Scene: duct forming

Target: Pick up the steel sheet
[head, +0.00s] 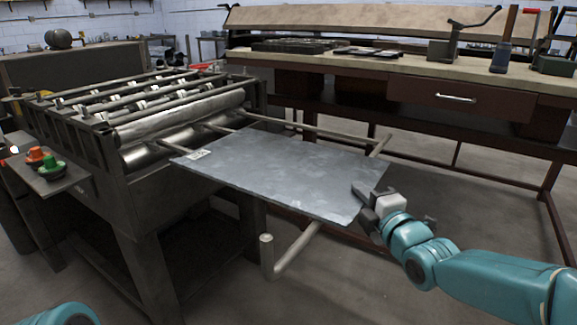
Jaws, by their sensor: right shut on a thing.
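The steel sheet (275,172) is a flat grey rectangle with a small pale label near its left corner. It lies roughly level across the support bars (292,252) in front of the roller machine. My right gripper (367,200) is at the sheet's near right corner, shut on its edge. Whether the sheet is lifted off the bars cannot be told. Part of my left arm shows at the bottom left edge, but its gripper is out of view.
The roller machine (180,118) stands at left, with red and green buttons (48,163) on a side panel. A workbench (400,66) with a drawer and several hand tools runs along the back. Bare floor lies at the lower right and below the sheet.

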